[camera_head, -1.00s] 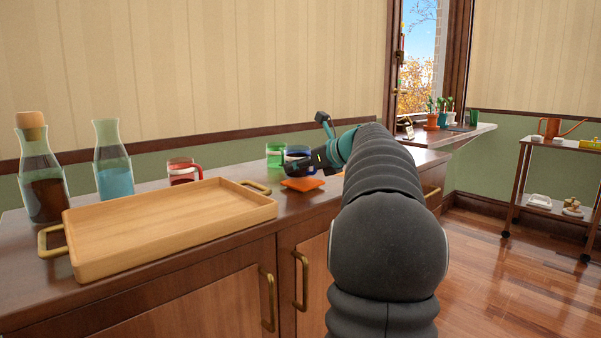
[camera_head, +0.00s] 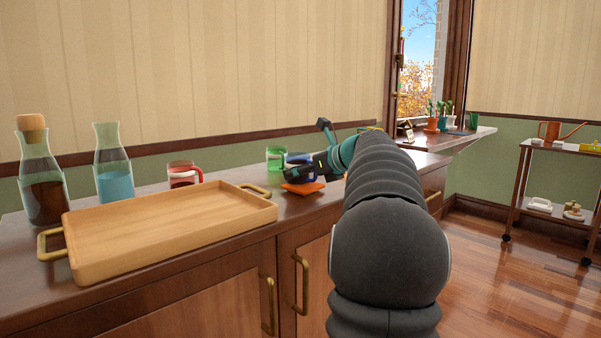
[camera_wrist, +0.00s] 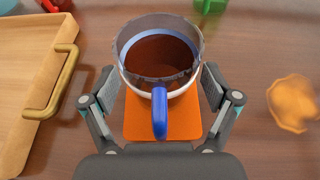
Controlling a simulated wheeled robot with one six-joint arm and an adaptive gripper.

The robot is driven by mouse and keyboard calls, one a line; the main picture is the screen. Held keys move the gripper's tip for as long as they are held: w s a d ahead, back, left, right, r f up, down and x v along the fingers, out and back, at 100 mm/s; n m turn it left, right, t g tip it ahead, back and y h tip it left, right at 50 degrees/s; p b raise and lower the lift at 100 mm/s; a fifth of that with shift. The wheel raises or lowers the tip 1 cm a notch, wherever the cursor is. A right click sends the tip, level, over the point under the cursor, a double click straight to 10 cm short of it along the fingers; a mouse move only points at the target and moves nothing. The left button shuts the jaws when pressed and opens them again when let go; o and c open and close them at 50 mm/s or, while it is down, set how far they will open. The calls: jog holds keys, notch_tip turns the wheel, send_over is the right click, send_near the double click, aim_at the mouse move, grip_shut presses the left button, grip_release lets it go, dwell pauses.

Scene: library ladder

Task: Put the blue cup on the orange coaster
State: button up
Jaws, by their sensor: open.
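The blue cup (camera_wrist: 160,112) has a clear glass-like wall, a blue handle and a dark brown inside. In the wrist view it stands over the orange coaster (camera_wrist: 138,128), which shows below and beside it. In the head view the cup (camera_head: 300,158) appears to rest on the coaster (camera_head: 303,188), largely behind my gripper (camera_head: 302,173). In the wrist view my gripper (camera_wrist: 160,76) is open, with one finger on each side of the cup. The cup's base is hidden, and finger contact cannot be told.
A wooden tray (camera_head: 170,231) with brass handles is left on the cabinet. A red mug (camera_head: 184,174), green cup (camera_head: 276,157) and two carafes stand behind. A pale orange, wavy-edged object (camera_wrist: 292,102) lies right of the cup in the wrist view.

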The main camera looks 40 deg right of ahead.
jog(key=p+v, duration=0.1)
jog(key=v, duration=1)
jog(key=shift+s+d+r, duration=0.1)
jog(key=shift+s, duration=0.2)
